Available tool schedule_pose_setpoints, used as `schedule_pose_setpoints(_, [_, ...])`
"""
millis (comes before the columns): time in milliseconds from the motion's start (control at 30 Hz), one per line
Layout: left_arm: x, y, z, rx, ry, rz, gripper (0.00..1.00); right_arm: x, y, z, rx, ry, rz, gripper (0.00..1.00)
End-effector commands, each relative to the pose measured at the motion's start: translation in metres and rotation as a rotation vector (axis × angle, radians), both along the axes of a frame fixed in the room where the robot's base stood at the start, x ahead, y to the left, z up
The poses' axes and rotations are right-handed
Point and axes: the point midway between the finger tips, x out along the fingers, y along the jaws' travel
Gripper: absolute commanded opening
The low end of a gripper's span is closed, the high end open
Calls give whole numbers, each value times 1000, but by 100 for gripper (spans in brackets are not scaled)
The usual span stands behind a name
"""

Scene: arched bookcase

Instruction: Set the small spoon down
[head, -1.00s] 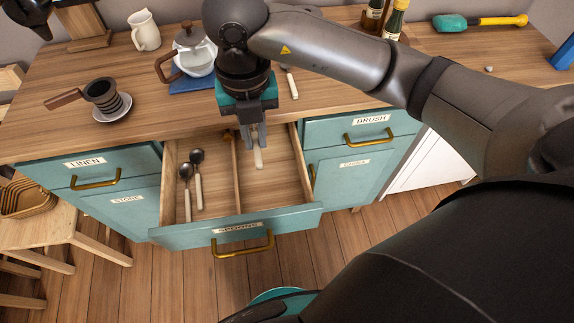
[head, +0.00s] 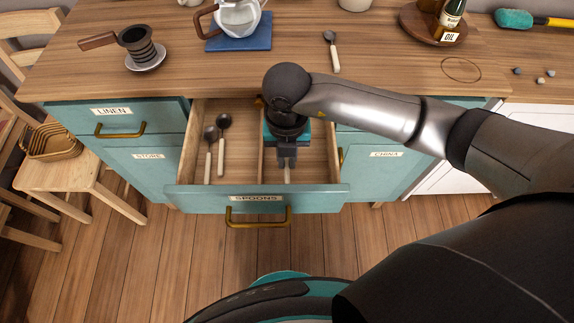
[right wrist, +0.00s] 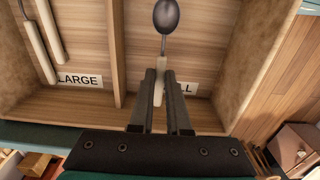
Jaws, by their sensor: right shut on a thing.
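The small spoon has a dark bowl (right wrist: 167,16) and a pale handle (right wrist: 158,92). My right gripper (right wrist: 165,88) is shut on the handle, which also shows below the jaws in the head view (head: 287,177). The gripper and spoon are over the right compartment of the open SPOONS drawer (head: 305,200). Its floor label, partly hidden by a finger, ends in "LL" (right wrist: 190,88). I cannot tell whether the spoon touches the floor. Two spoons (head: 223,150) (head: 208,155) lie in the left compartment, labelled LARGE (right wrist: 80,80). My left gripper is not in view.
A wooden divider (right wrist: 116,50) splits the drawer. Another spoon (head: 332,52) lies on the counter (head: 200,75) behind it. A glass pot on a blue mat (head: 238,42), a cup on a saucer (head: 145,62) and an oil bottle on a round board (head: 425,38) stand there.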

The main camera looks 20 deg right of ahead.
Motion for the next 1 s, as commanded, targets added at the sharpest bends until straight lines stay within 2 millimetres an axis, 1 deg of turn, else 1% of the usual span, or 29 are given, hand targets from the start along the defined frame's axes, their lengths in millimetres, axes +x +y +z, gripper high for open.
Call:
schedule_pose_setpoints(33, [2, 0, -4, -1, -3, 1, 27, -1, 0, -10, -1, 4, 0, 0])
schedule_pose_setpoints(100, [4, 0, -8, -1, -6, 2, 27, -1, 0, -22, -1, 4, -1, 0])
schedule_pose_setpoints(200, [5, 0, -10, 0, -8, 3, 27, -1, 0, -33, -1, 2, -1, 0])
schedule_pose_setpoints(433, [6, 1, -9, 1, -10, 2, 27, 0, 0, -32, 0, 1, 0, 0])
schedule_pose_setpoints(567, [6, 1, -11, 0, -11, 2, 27, 0, 0, -36, 0, 1, 0, 0])
schedule_pose_setpoints(600, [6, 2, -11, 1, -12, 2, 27, 0, 0, -36, 0, 1, 0, 17])
schedule_pose_setpoints(800, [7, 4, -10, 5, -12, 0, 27, 0, 0, -35, 0, 1, 0, 40])
schedule_pose_setpoints(867, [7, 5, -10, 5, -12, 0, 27, 0, 0, -35, 0, 1, 0, 45])
schedule_pose_setpoints(1000, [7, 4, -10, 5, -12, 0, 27, 0, 0, -35, 0, 1, 0, 45])
